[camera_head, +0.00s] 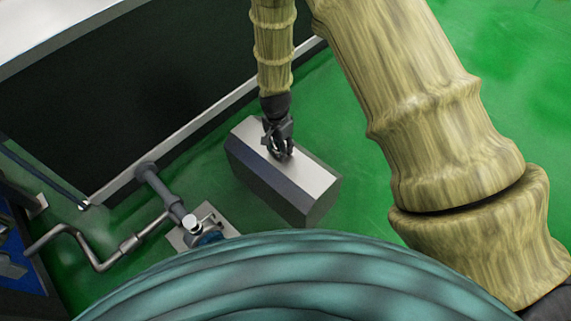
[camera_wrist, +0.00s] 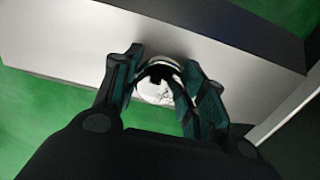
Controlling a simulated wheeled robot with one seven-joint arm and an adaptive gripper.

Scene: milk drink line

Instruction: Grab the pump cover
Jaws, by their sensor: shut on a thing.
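The pump cover is a grey box with sloped edges (camera_head: 270,185), at the middle of the head view. It also fills the upper part of the wrist view (camera_wrist: 60,48) as a pale flat face. A round shiny knob (camera_wrist: 157,88) stands on that face. My gripper (camera_head: 279,153) points down at the top of the cover. In the wrist view its two fingers (camera_wrist: 160,76) are on either side of the knob and shut on it. The fingers hide the knob in the head view. I cannot tell whether the cover rests on the floor.
A pump with a pipe (camera_head: 172,203) and metal plate is left of the cover. A bent steel pipe (camera_head: 82,243) runs further left. A large dark panel with a pale edge (camera_head: 130,95) stands behind. Green floor (camera_head: 365,215) is clear to the right.

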